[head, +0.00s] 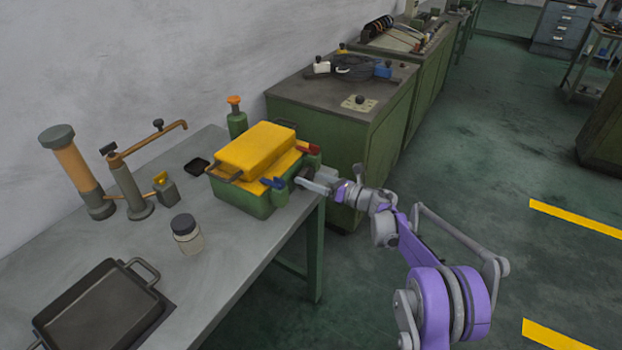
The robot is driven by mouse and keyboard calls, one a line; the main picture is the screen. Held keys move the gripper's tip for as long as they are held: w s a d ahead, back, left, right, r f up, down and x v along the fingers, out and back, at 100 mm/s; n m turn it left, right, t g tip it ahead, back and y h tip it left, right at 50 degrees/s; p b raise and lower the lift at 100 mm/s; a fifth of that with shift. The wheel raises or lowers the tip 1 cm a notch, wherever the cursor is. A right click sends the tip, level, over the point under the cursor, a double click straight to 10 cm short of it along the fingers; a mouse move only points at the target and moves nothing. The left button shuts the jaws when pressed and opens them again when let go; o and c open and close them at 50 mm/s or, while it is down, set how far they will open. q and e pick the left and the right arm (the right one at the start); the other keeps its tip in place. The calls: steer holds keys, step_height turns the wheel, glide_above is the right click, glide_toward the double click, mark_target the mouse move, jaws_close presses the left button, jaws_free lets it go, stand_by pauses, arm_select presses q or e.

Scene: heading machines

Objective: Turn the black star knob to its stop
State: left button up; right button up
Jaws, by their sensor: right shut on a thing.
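My right gripper (307,183) is at the right end of the grey workbench, close beside the green box with the yellow top (243,199). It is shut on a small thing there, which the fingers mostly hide. I take this to be the black star knob, but its lobes do not show and I cannot tell how far it is turned. A different small black round knob (360,99) stands on a pale plate on the green cabinet behind. My left gripper is out of view.
The grey workbench (225,255) holds a black tray (102,308), a jar (187,235), a copper-armed stand (130,185), an orange cylinder on a base (77,170) and a green bottle (236,120). The green cabinet (385,120) stands close behind.

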steer(key=shift+m, duration=0.3)
steer(key=shift+f+m+b, duration=0.1)
steer(key=shift+m+b, duration=0.55)
steer(key=shift+m, duration=0.55)
steer(key=shift+d+m+b, duration=0.1)
steer(key=shift+m+b, duration=0.55)
steer(key=shift+m, duration=1.35)
steer(key=o, duration=1.1)
steer(key=shift+v, duration=5.4)
